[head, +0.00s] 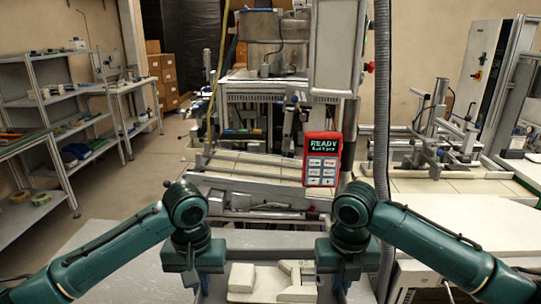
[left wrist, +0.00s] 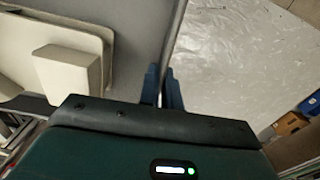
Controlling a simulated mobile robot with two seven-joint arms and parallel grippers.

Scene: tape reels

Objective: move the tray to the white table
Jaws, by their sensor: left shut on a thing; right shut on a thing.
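The grey tray (head: 270,252) is at the bottom middle of the head view, between my two grippers, with pale beige pieces (head: 241,278) in it. Its grey inside also shows in the left wrist view (left wrist: 138,35). My left gripper (head: 204,284) is shut on the tray's left wall; in the left wrist view its blue fingers (left wrist: 164,88) pinch the thin edge. My right gripper (head: 341,286) is shut on the right side of the tray, its fingertips mostly hidden. A white table top (head: 455,235) lies to the right, partly behind my right arm.
A machine with a tilted bed (head: 260,170) stands straight ahead. A red panel reading READY (head: 321,160) and a grey hose (head: 382,110) hang in front of it. Shelves (head: 60,110) stand at the left. Fixtures (head: 440,130) stand on the bench at the right.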

